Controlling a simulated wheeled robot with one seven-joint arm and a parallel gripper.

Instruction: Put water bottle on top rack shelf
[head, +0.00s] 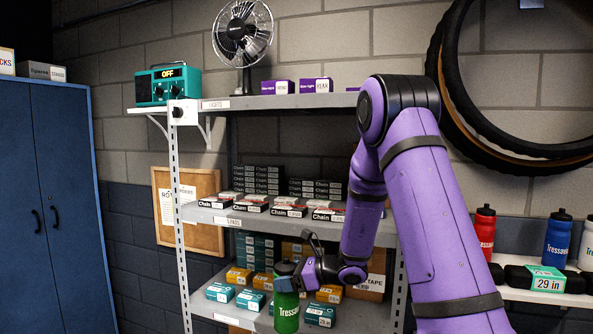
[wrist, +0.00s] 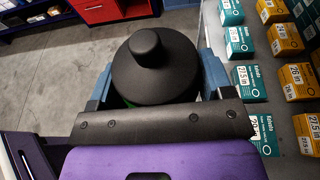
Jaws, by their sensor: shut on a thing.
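My gripper (head: 300,277) is shut on a green water bottle (head: 286,312) with a black cap. The bottle is upright, in front of the rack's lower shelf in the head view. In the wrist view the black cap (wrist: 155,62) sits between the two blue fingers of my gripper (wrist: 158,85), and most of the green body is hidden below it. The top rack shelf (head: 235,104) is well above the bottle, labelled LIGHTS. It carries purple light boxes (head: 297,86) and a fan (head: 242,35).
The middle shelf (head: 240,216) holds chain boxes. Teal and orange tube boxes (head: 220,292) fill the lower shelf. A teal radio (head: 168,84) stands on a side shelf at left. Red, blue and white bottles (head: 557,240) stand on a shelf at right. Tyres hang on the wall.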

